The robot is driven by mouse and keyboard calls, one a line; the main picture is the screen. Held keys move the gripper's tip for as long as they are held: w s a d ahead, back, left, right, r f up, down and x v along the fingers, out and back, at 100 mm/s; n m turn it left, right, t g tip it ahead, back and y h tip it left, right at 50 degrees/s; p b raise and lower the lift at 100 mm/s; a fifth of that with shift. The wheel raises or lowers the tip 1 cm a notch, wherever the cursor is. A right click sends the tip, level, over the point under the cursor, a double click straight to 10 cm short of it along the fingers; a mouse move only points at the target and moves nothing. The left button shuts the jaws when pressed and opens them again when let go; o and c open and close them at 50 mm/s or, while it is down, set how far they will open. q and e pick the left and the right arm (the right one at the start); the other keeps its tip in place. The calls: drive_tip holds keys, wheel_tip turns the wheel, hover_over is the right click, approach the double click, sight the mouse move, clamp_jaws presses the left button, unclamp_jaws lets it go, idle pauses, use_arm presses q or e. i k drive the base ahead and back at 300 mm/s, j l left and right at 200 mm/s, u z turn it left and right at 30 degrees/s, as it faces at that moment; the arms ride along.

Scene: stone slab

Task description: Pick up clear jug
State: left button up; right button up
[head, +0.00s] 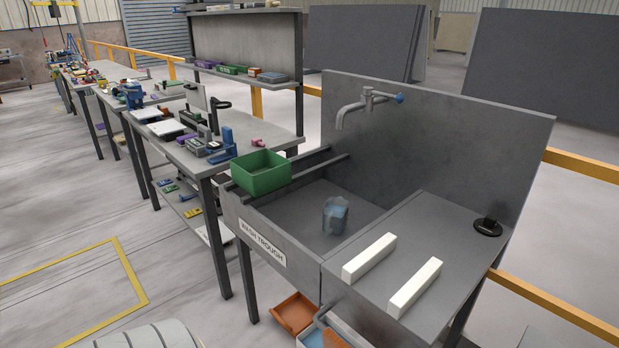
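The clear jug (335,216) is a small bluish see-through vessel standing in the basin of the grey wash trough (289,239). It is below the tap and near the trough's right side. Its handle and opening are too small to make out clearly. Neither of my grippers shows in the head view.
A tap (362,104) with a blue knob juts from the grey backsplash. A green bin (261,173) sits at the trough's left end. Two white bars (369,258) and a black fixture (487,227) are on the right slab. A cluttered workbench (243,150) stands left; orange bin (296,313) below.

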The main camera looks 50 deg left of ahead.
sight(335, 211)
drive_tip(key=u, duration=1)
